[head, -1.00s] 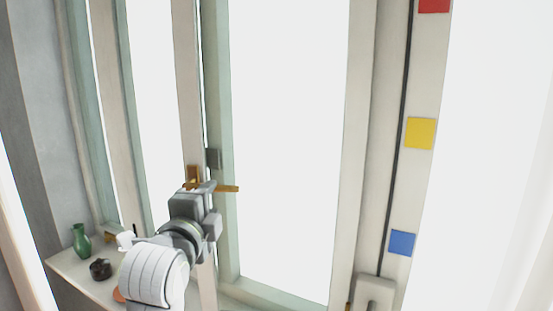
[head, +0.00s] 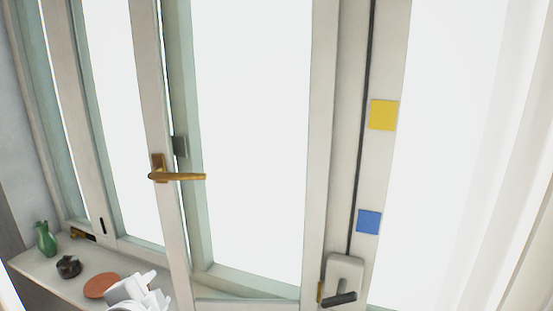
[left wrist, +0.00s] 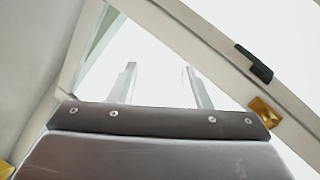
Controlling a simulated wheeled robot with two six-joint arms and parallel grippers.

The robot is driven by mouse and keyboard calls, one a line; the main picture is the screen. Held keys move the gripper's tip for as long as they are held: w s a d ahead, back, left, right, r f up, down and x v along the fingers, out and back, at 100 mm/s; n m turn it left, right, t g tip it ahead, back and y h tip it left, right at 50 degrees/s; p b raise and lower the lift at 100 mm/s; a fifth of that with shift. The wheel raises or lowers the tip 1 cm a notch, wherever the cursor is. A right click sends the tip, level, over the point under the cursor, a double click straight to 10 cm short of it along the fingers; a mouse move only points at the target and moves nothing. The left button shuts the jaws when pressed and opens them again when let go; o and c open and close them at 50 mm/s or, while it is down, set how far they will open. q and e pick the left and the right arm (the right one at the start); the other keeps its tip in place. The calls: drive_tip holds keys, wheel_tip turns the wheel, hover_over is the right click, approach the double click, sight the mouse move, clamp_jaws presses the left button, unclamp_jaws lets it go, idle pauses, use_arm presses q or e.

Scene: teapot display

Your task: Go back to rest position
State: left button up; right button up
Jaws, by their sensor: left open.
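My left gripper (left wrist: 158,75) is open in the left wrist view, its two pale fingers apart with only bright window light between them. In the head view a white part of my left arm (head: 140,292) shows at the bottom left, low in front of the sill; its fingers cannot be made out there. The brass window handle (head: 180,176) lies level on its upright frame, clear of my arm. My right gripper is not in view.
A sill (head: 35,267) at the lower left carries a green vase (head: 46,239), a small dark pot (head: 68,266) and a reddish-brown round thing (head: 101,285). A grey-handled latch (head: 340,298) is at the lower right. Yellow (head: 383,115) and blue (head: 368,221) squares mark the frame.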

use_arm(q)
drive_tip(key=s+a+f+n+g, duration=0.3)
drive_tip(key=s+f+n+g, duration=0.25)
drive_tip(key=s+f, duration=0.75)
drive_tip(key=s+a+f+n+g, duration=0.35)
drive_tip(key=s+f+n, duration=0.25)
drive_tip(key=s+f, duration=0.65)
drive_tip(key=s+a+f+g, duration=0.1)
drive_tip(key=s+f, duration=0.1)
drive_tip(key=f, duration=1)
drive_tip(key=s+a+f+g, duration=0.1)
drive_tip(key=f, duration=1.2)
drive_tip(key=s+d+f+g, duration=0.1)
drive_tip(key=s+d+f, duration=0.1)
drive_tip(key=s+f, duration=1.2)
drive_tip(key=shift+s+f+n, duration=0.15)
drive_tip(key=shift+s+n, duration=0.2)
drive_tip(key=shift+s, duration=0.05)
